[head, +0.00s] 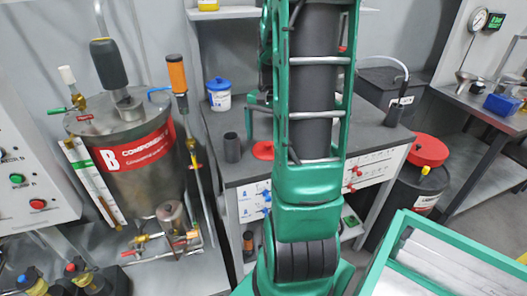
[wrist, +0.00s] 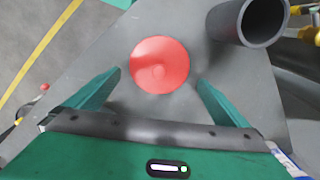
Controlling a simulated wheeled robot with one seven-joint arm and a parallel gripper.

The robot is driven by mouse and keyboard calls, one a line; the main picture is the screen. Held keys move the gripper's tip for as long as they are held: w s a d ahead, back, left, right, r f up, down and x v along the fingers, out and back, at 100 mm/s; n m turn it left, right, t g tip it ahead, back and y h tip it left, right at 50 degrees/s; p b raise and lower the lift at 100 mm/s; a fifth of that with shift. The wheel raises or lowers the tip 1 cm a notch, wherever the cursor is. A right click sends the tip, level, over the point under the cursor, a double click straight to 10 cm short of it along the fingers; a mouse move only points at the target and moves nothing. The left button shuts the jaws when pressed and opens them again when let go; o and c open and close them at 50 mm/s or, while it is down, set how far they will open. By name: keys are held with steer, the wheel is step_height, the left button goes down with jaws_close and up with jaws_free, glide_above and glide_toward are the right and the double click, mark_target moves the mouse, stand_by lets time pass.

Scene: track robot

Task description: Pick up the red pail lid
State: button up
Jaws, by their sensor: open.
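The red pail lid (wrist: 160,64) is a flat red disc lying on the grey bench top, between and just ahead of my fingers in the wrist view. In the head view the red lid (head: 263,150) shows on the bench, its right side hidden behind my arm. My gripper (wrist: 158,80) is open with green fingers to the left and right of the lid, and nothing is held. How high the fingertips are above the bench I cannot tell. In the head view my arm hides most of the gripper.
A dark grey tube (head: 232,147) stands left of the lid; in the wrist view the tube (wrist: 248,22) is close to the right finger. A white pail with a blue lid (head: 219,95) stands behind on the bench (head: 240,171). The bench edge is near the lid.

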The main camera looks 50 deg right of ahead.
steer(key=shift+f, duration=0.85)
steer(key=c, duration=1.1)
